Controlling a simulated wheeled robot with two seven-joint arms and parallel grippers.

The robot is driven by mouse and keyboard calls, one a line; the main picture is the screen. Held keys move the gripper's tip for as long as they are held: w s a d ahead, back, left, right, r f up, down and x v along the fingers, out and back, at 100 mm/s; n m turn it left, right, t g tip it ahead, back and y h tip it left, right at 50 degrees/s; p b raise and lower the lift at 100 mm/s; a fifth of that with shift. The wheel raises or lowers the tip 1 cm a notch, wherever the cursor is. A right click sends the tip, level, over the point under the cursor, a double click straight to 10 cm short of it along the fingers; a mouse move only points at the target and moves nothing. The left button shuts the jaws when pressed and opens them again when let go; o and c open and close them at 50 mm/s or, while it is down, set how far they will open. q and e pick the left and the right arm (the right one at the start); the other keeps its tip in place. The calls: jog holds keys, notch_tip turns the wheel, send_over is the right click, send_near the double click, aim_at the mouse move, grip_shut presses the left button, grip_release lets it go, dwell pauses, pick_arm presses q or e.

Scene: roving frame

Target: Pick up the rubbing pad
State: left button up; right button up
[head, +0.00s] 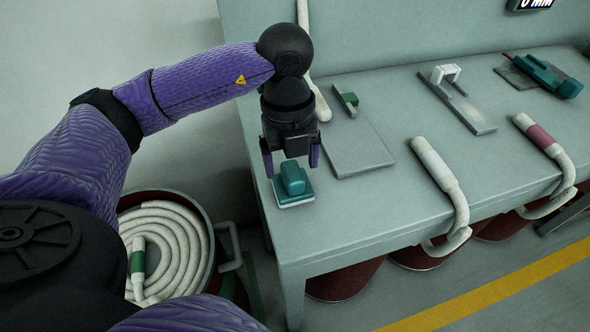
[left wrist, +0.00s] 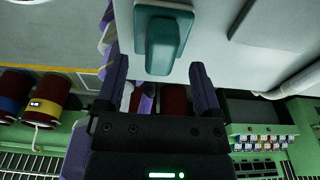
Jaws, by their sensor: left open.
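The rubbing pad (head: 293,184), a teal block with a raised grip on a pale base, sits on the grey-green bench near its left front corner. It also shows in the left wrist view (left wrist: 163,42), at the top middle. My left gripper (head: 291,167) is open and points down over the pad, one finger to each side of its grip. My right gripper is not in view.
Further right are a hose nozzle (head: 440,175), a white-handled tool (head: 455,100) and a teal tool (head: 555,78). A bin of coiled hose (head: 165,240) stands left.

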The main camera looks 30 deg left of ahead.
aim_at(292, 171)
pick_arm(q)
notch_tip(292, 171, down, 3)
jog(key=shift+s+d+r, duration=0.1)
jog(key=shift+r, duration=0.05)
grip_shut()
jog(key=shift+r, duration=0.1)
notch_tip(292, 171, up, 10)
jog(key=shift+f+p, duration=0.25)
jog(key=shift+p, duration=0.95)
jog(key=shift+r, duration=0.25)
